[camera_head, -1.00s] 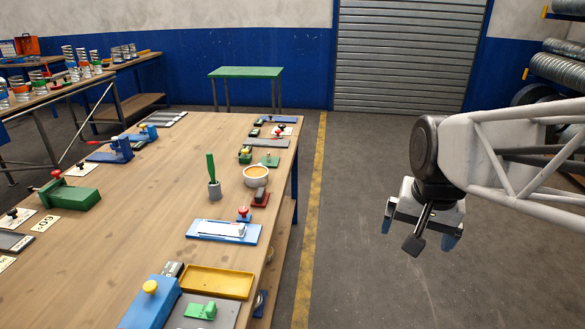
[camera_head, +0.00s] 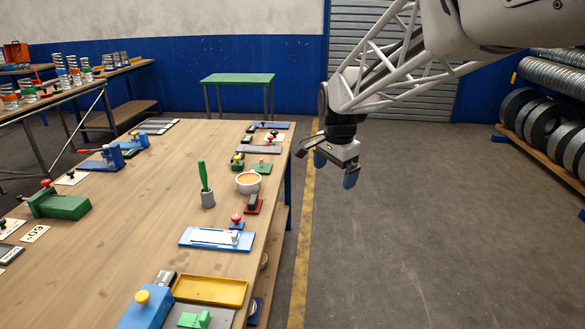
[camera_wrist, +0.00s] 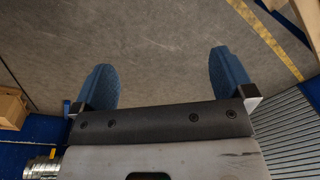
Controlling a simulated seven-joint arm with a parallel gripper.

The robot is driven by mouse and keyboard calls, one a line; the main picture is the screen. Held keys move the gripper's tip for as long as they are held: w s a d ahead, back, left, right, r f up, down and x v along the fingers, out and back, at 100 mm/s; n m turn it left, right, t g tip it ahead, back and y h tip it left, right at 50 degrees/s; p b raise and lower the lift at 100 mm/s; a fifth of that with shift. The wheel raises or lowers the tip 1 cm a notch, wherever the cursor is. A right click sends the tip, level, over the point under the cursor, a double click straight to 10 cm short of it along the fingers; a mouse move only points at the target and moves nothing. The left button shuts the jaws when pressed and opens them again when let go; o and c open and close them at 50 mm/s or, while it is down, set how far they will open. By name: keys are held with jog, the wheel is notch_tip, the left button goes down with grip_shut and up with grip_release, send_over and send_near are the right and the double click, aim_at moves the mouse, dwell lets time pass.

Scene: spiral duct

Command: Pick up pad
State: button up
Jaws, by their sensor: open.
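My gripper (camera_head: 336,170) hangs in the air right of the wooden table, above the grey floor, open and empty. Its two blue fingers stand wide apart in the wrist view (camera_wrist: 162,62), with only floor between them. Which object is the pad I cannot tell for sure.
A green table (camera_head: 237,79) stands behind. Floor around my gripper is clear.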

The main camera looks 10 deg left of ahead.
jog(key=w+a+f+m, duration=0.2)
jog(key=w+a+f, duration=0.2)
jog(key=w+a, duration=0.25)
jog(key=w+a+f+m, duration=0.2)
jog(key=w+a+f, duration=0.2)
jog(key=w+a, duration=0.25)
jog(key=m+g, duration=0.1)
jog(key=m, duration=0.4)
send_over(253, 199)
jog(key=f, duration=1.1)
jog(key=shift+w+a+f, duration=0.1)
jog(key=shift+w+f, duration=0.1)
jog(key=shift+f, duration=1.3)
jog(key=shift+f, duration=0.1)
jog(key=shift+s+f, duration=0.1)
jog(key=shift+f, duration=2.4)
jog(key=shift+c, duration=0.2)
